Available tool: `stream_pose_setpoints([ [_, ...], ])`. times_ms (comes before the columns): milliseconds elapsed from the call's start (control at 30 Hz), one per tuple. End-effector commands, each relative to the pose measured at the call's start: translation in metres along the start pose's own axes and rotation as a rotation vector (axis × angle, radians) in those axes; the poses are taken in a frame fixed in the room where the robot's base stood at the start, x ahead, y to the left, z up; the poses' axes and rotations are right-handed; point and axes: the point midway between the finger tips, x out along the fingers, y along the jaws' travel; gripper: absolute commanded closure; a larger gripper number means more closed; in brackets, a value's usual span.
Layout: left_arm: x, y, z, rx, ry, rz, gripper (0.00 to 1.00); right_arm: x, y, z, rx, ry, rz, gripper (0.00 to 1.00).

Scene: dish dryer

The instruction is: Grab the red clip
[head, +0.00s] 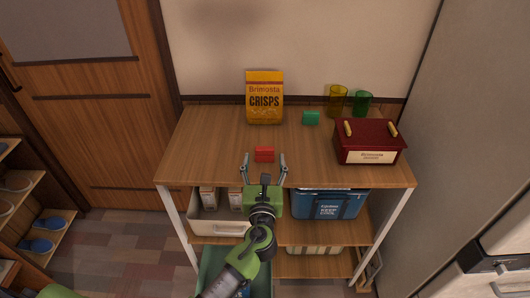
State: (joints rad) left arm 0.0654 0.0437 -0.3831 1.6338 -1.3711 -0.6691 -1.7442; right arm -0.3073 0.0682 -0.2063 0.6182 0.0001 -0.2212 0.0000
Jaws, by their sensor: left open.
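The red clip (264,154) is a small red block-like piece lying on the wooden top of the shelf unit, near its front edge. My left gripper (264,161) is open, its two fingers pointing away from me at the front edge. The clip lies between and just beyond the fingertips. I cannot tell whether a finger touches it. A similar green clip (311,118) lies farther back on the top. My right gripper is not in view.
A yellow crisps bag (264,98) stands at the back. A dark red box (367,142), a yellow glass (338,101) and a green glass (362,104) stand at the right. Lower shelves hold a white bin (218,226) and a blue cooler (327,206). The top's left side (205,145) is clear.

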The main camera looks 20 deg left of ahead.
Motion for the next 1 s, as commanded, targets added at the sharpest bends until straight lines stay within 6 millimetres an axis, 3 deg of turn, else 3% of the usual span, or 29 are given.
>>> stream_pose_setpoints([
  [167,0.012,0.0,0.0,-0.001,0.001,0.001,0.39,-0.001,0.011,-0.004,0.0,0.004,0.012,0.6],
  [500,0.057,0.0,-0.001,-0.001,0.001,0.0,0.39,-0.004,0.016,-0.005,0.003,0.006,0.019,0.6],
  [767,0.059,0.0,-0.001,-0.002,0.001,0.0,0.39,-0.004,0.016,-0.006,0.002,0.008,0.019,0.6],
  [900,0.059,0.0,-0.001,-0.002,0.001,0.0,0.71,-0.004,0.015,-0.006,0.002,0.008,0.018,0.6],
  [1000,0.059,0.0,-0.001,-0.002,0.001,0.0,0.71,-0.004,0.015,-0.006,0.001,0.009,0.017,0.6],
])
